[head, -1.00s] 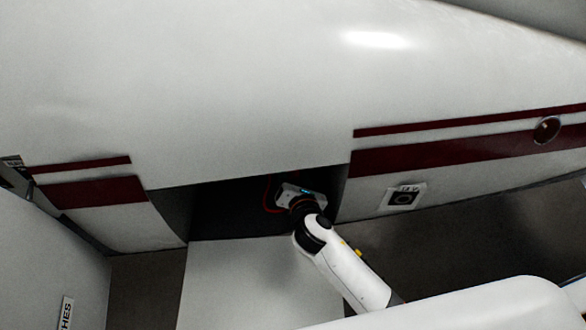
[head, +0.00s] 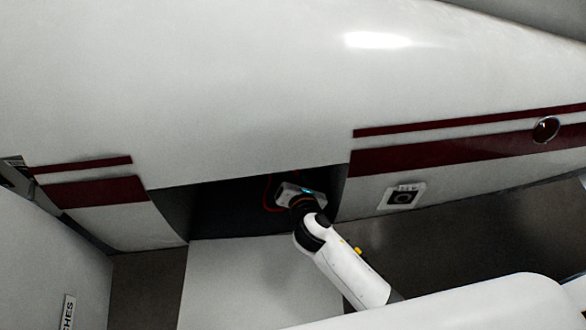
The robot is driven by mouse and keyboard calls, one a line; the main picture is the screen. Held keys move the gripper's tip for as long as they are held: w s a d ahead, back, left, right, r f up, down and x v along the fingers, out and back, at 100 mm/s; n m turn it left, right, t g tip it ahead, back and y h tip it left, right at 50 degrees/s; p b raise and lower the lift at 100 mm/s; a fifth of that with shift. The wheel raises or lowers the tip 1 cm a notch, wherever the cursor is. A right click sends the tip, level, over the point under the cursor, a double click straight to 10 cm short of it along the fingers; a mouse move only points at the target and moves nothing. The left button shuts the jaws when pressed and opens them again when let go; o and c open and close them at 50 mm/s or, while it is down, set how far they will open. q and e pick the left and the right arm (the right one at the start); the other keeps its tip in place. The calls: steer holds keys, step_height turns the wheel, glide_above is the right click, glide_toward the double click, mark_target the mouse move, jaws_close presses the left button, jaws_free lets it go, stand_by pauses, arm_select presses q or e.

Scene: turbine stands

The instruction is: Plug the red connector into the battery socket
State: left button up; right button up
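My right arm reaches up from the lower right into the dark open bay in the white fuselage. My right gripper (head: 291,190) is inside the bay near its right side; its fingers are hidden behind its own body, so I cannot see whether they are open or shut. A red cable (head: 266,192) loops down just left of the gripper. The red connector cannot be made out, and neither can the battery socket in the dark bay. My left gripper is not in view.
The white fuselage (head: 240,100) with dark red stripes fills the upper picture and overhangs the bay (head: 220,212). The open white door panel (head: 225,275) hangs below the bay. A small square fitting (head: 403,197) sits right of the opening.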

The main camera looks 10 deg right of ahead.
steer(key=shift+s, duration=0.1)
jaws_close()
steer(key=shift+s+a, duration=0.1)
steer(key=shift+s, duration=0.4)
steer(key=shift+s+a+p, duration=0.15)
steer(key=shift+s+p, duration=0.1)
steer(key=shift+s, duration=0.45)
steer(key=shift+s+a+p, duration=0.15)
steer(key=shift+s+p, duration=0.05)
steer(key=shift+s, duration=0.5)
steer(key=shift+a, duration=0.1)
